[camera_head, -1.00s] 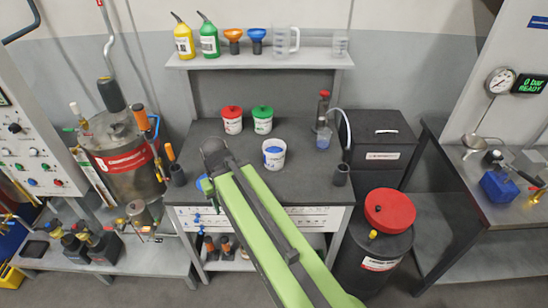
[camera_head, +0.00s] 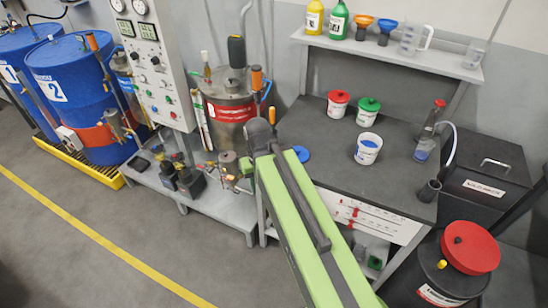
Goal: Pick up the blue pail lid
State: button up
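The blue pail lid (camera_head: 301,153) is a small blue disc lying flat on the dark workbench top (camera_head: 325,140), near its left front corner. It shows just right of the dark upper end of my green arm. An open white pail (camera_head: 367,150) with blue inside its top stands to the right of the lid. A pail with a red lid (camera_head: 338,103) and one with a green lid (camera_head: 368,112) stand behind. The fingers of my gripper do not show; only my arm is seen, reaching up from the lower edge.
A shelf (camera_head: 390,50) with bottles, funnels and jugs is above the bench. A pump bottle (camera_head: 425,140) and a dark cup (camera_head: 430,190) stand at the bench's right. A steel tank (camera_head: 232,118) is left of the bench. Open floor (camera_head: 120,225) lies at left front.

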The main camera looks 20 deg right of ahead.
aim_at(303, 153)
jog(key=z, duration=0.4)
jog(key=k, duration=0.1)
jog(key=u, duration=2.7)
jog(key=k, duration=0.85)
jog(key=z, duration=1.05)
jog(key=i, duration=1)
jog(key=u, duration=0.15)
